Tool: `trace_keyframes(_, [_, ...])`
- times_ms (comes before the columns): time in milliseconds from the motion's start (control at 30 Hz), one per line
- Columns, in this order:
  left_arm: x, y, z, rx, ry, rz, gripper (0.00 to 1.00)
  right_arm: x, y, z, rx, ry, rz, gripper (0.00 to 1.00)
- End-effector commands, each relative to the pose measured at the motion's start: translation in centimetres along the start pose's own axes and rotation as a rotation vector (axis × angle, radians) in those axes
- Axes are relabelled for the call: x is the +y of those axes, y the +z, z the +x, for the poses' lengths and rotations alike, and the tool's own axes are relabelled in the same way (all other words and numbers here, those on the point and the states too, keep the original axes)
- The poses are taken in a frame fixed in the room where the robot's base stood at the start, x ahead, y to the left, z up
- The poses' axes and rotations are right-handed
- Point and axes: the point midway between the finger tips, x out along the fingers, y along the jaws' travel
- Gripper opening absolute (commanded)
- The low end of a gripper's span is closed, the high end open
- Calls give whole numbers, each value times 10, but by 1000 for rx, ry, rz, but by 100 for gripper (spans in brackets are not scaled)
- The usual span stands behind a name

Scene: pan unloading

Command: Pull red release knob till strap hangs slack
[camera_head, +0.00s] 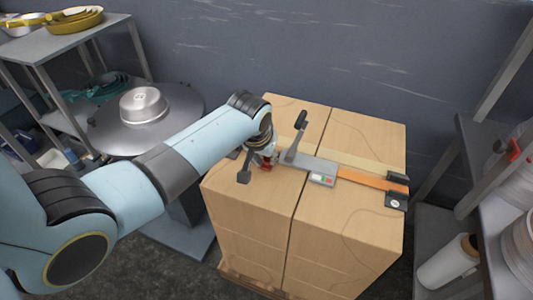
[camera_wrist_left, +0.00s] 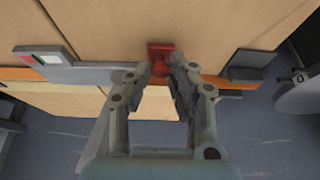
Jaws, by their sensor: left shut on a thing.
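The red release knob (camera_head: 267,162) is on the strap tensioner (camera_head: 312,164) on top of the cartons, mostly hidden by my left gripper (camera_head: 262,153). In the left wrist view the knob (camera_wrist_left: 160,50) shows at the tips of my left gripper (camera_wrist_left: 162,68), which is shut on it. The orange strap (camera_head: 372,182) lies straight and flat across the carton top, from the tensioner to a black corner bracket (camera_head: 395,201). A piece of the orange strap (camera_wrist_left: 18,74) shows at left in the wrist view. My right gripper is not in view.
The cartons (camera_head: 330,250) stand stacked on a pallet. A dark lever (camera_head: 299,132) rises from the tensioner beside my gripper. A rack (camera_head: 473,165) with white rolls stands right.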

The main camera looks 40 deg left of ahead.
Motion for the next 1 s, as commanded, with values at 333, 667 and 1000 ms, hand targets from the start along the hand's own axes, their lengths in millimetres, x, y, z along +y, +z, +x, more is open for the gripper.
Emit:
trace_keyframes(333, [0,10,-4,-3,0,0,0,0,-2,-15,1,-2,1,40])
trace_keyframes(667, [0,10,-4,-3,0,0,44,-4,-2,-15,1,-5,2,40])
trace_keyframes(1000, [0,9,-15,0,0,0,44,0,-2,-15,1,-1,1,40])
